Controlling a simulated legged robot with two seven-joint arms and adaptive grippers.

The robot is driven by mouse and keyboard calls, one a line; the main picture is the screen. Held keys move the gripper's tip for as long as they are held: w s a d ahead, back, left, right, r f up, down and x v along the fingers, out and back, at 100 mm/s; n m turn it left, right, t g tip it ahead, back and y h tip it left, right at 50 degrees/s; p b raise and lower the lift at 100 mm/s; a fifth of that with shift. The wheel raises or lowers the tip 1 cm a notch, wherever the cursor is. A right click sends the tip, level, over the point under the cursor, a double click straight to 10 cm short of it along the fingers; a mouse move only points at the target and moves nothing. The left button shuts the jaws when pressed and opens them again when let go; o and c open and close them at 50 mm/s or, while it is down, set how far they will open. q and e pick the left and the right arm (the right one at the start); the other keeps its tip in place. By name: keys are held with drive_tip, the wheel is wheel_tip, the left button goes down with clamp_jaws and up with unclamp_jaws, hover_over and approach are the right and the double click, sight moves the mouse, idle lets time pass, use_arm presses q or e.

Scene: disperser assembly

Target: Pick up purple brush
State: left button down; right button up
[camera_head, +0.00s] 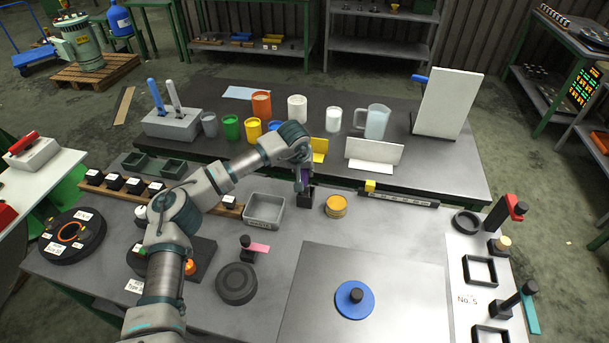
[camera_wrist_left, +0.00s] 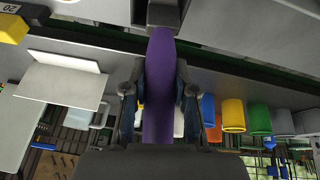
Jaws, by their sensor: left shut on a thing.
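My left gripper (camera_head: 303,183) is over the back part of the front table, beside the grey bin. It is shut on the purple brush (camera_wrist_left: 159,85), whose purple length shows between the fingers in the left wrist view. In the head view only a small purple part of the brush (camera_head: 305,174) shows between the fingers, directly above a small black holder (camera_head: 306,198). I cannot tell whether the brush's lower end is still inside the holder. My right gripper is not in view.
A grey bin (camera_head: 281,212) stands left of the holder and a stack of yellow discs (camera_head: 336,206) right of it. Several cups and a clear jug (camera_head: 377,122) stand on the back table. A metal plate (camera_head: 410,275) with a blue disc (camera_head: 354,306) lies in front.

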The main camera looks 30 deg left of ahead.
use_arm(q)
drive_tip(key=r, duration=0.1)
drive_tip(key=w+r, duration=0.1)
drive_tip(key=r, duration=0.1)
drive_tip(key=w+r, duration=0.1)
drive_tip(key=r, duration=0.1)
drive_tip(key=shift+a+r+p, duration=0.15)
drive_tip(key=shift+a+p, duration=0.2)
drive_tip(key=shift+s+r, duration=0.15)
drive_tip(key=shift+s, duration=0.1)
drive_tip(key=s+d+p, duration=0.1)
drive_tip(key=s+d, duration=0.1)
drive_tip(key=s, duration=1.1)
drive_tip(key=shift+s, duration=0.2)
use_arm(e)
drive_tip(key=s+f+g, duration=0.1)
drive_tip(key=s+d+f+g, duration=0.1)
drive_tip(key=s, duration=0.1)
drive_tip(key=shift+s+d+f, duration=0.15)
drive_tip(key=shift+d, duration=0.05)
use_arm(q)
drive_tip(key=shift+a, duration=0.15)
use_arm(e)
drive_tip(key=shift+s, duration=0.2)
use_arm(q)
drive_tip(key=shift+w, duration=0.1)
